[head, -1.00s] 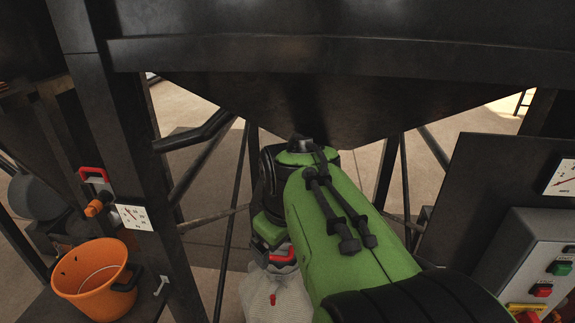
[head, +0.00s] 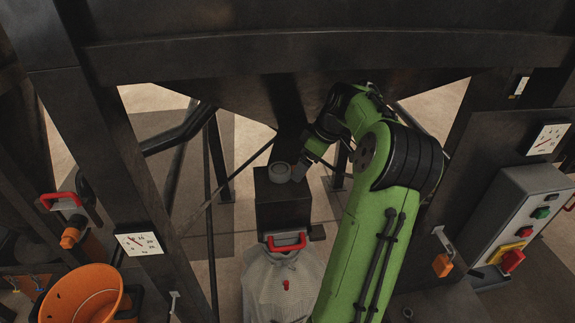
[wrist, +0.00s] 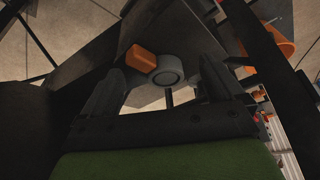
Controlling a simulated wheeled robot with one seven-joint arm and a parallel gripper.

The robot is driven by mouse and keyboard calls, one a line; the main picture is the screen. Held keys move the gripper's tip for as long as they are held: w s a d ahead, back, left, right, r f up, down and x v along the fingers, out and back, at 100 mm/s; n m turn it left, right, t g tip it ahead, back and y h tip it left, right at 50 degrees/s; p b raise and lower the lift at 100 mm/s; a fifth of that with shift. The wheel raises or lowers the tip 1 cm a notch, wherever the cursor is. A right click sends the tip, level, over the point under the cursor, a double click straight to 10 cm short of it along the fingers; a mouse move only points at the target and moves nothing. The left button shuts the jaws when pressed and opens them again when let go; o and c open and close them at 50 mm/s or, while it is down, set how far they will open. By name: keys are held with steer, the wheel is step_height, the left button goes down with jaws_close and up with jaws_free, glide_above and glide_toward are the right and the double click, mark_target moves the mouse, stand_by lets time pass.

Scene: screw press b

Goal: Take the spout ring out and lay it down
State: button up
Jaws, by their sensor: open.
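The spout ring appears to be the round grey ring (head: 279,172) at the top of a dark box-shaped spout (head: 283,205) under the hopper. In the wrist view the grey ring (wrist: 168,72) shows between and beyond my fingertips. My gripper (wrist: 160,68) is open, with one finger to each side of the ring in that picture. I cannot tell whether they touch it. In the head view my gripper (head: 302,172) is just right of the ring, its fingers small and dark.
An orange block (wrist: 140,57) sits beside the ring. Dark frame legs flank the area. An orange bucket (head: 82,298) stands at left, a control box (head: 525,220) at right.

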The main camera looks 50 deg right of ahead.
glide_above(280, 169)
steer(key=s, duration=0.2)
steer(key=shift+w+d+p, duration=0.1)
steer(key=shift+d+p, duration=0.1)
steer(key=shift+p, duration=0.25)
steer(key=x, duration=0.4)
steer(key=shift+f, duration=0.45)
steer(key=shift+d, duration=0.1)
steer(key=c, duration=1.2)
steer(key=shift+r+p, duration=1.05)
steer(key=shift+r, duration=0.55)
steer(key=shift+c, duration=0.2)
